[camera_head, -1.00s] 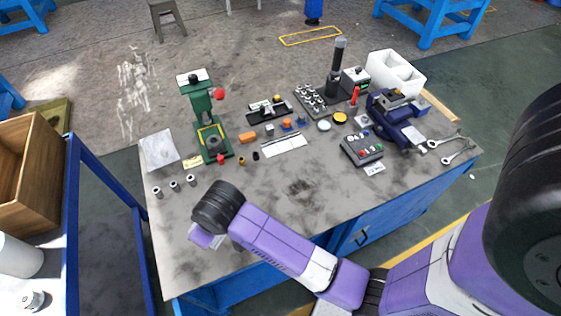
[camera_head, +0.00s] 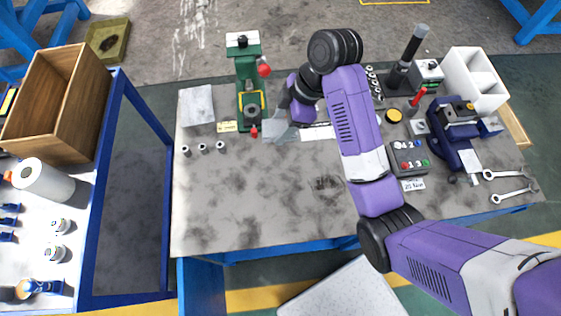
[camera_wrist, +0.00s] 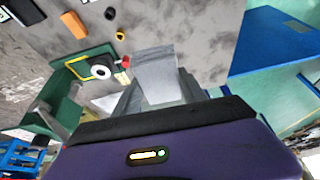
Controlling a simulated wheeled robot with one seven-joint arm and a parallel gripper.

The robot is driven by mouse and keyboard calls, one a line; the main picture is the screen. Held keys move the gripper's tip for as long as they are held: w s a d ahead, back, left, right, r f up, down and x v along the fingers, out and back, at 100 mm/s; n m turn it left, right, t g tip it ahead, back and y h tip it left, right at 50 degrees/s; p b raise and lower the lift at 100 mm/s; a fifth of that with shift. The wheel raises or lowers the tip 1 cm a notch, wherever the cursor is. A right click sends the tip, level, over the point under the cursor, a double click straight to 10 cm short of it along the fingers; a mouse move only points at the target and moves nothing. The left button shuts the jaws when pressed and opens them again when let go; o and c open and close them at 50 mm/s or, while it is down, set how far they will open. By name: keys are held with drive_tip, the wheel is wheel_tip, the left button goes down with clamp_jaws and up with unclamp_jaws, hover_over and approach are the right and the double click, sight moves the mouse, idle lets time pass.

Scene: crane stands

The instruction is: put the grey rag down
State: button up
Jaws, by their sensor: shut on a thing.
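The grey rag (camera_wrist: 155,66) is a pale grey, flat-looking piece between the fingers of my gripper (camera_wrist: 160,88) in the wrist view. My gripper is shut on it. In the head view my gripper (camera_head: 284,122) points down over the rear part of the workbench (camera_head: 255,200), just right of the green press. A pale patch below it there looks like the rag, partly hidden by my wrist. I cannot tell whether the rag touches the bench top.
The green press (camera_head: 248,85) with its red knob stands close left of my gripper. A pale grey sheet (camera_head: 197,104) lies at the bench's back left. Several small metal sockets (camera_head: 203,147) stand before it. The bench's front left is clear.

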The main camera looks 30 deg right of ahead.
sight(276, 165)
drive_tip(key=shift+f, duration=0.35)
wheel_tip(276, 165, down, 19)
idle(0.3)
drive_tip(key=shift+f, duration=0.15)
drive_tip(key=o, duration=1.2)
drive_tip(key=v, duration=1.2)
drive_tip(key=shift+a, duration=0.1)
